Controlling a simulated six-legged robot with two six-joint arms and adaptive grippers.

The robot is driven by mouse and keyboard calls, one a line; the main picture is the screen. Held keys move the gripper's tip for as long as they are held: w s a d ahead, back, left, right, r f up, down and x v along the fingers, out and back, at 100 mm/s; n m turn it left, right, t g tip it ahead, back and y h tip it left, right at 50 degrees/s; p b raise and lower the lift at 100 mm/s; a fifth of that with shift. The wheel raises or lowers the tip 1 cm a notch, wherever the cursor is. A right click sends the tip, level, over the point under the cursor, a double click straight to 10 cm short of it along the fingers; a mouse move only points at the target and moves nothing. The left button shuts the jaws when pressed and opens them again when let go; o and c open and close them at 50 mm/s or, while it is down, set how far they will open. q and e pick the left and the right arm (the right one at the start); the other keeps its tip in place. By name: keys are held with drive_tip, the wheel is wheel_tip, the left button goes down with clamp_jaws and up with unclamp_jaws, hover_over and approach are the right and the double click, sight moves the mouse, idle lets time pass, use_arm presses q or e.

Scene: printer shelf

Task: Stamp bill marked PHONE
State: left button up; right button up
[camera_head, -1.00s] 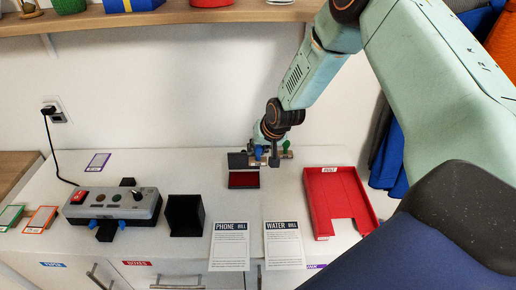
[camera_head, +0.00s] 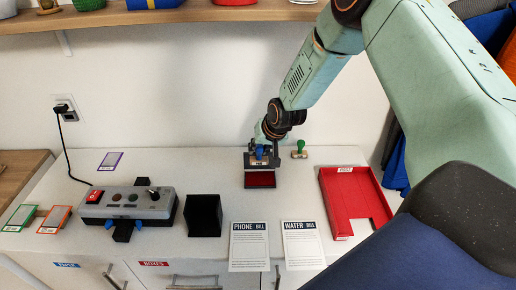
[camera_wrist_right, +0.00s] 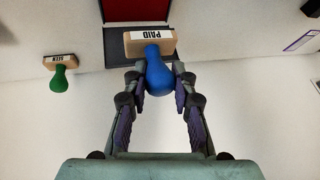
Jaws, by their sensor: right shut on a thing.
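The PHONE bill (camera_head: 249,247) lies flat at the front of the white counter, left of the WATER bill (camera_head: 303,245). My right gripper (camera_head: 262,153) is above the back of the open ink pad (camera_head: 260,180), which has a red surface. In the right wrist view my right gripper (camera_wrist_right: 158,80) is shut on the blue handle of the PAID stamp (camera_wrist_right: 150,43). The stamp's wooden block shows beside the ink pad (camera_wrist_right: 135,10); I cannot tell whether it touches anything. The green-handled SEEN stamp (camera_head: 300,150) stands to the right. My left gripper is out of view.
A red tray (camera_head: 345,205) sits at the right of the counter. A black box (camera_head: 204,216) stands left of the bills. A grey button panel (camera_head: 128,206) with a cable to the wall socket is further left. Cards lie at the left edge.

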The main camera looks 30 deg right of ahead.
sight(262, 161)
drive_tip(key=shift+s+d+f+b, duration=0.1)
drive_tip(key=shift+s+f+b, duration=0.15)
drive_tip(key=shift+f+b, duration=0.25)
drive_tip(key=f+b, duration=0.4)
drive_tip(key=shift+w+f, duration=0.2)
drive_tip(key=shift+f, duration=0.2)
drive_tip(key=shift+s, duration=0.1)
drive_tip(key=shift+f+b, duration=0.25)
drive_tip(key=shift+b, duration=0.15)
